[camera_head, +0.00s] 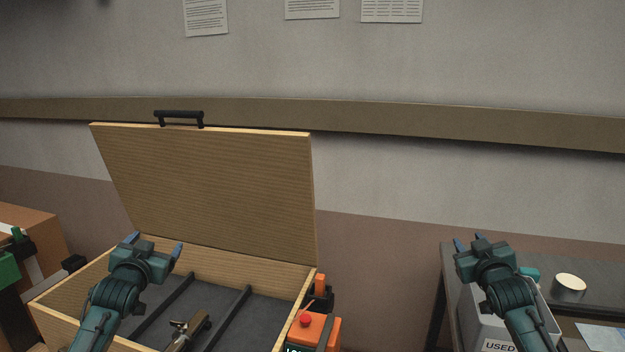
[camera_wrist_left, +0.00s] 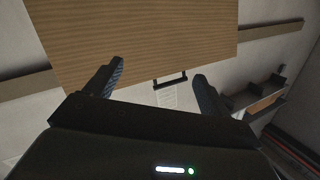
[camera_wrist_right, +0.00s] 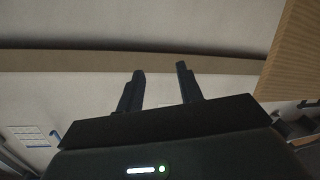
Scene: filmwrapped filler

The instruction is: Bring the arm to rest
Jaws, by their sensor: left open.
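My left gripper (camera_head: 155,247) is over the left part of an open wooden box, with its fingers apart and nothing between them. Its spread fingers also show in the left wrist view (camera_wrist_left: 152,85), with the raised wooden lid beyond them. My right gripper (camera_head: 468,242) is at the right, in front of the side table. Its two fingers stand apart and empty in the right wrist view (camera_wrist_right: 161,88), facing the wall. Neither gripper touches anything that I can see.
The box (camera_head: 262,263) has its lid (camera_head: 210,190) raised, with a black handle (camera_head: 179,114) on top. A metal tool (camera_head: 187,330) lies inside. An orange device with a red button (camera_head: 318,332) stands beside the box. A grey bin (camera_head: 490,325) and a round tin (camera_head: 569,284) are at right.

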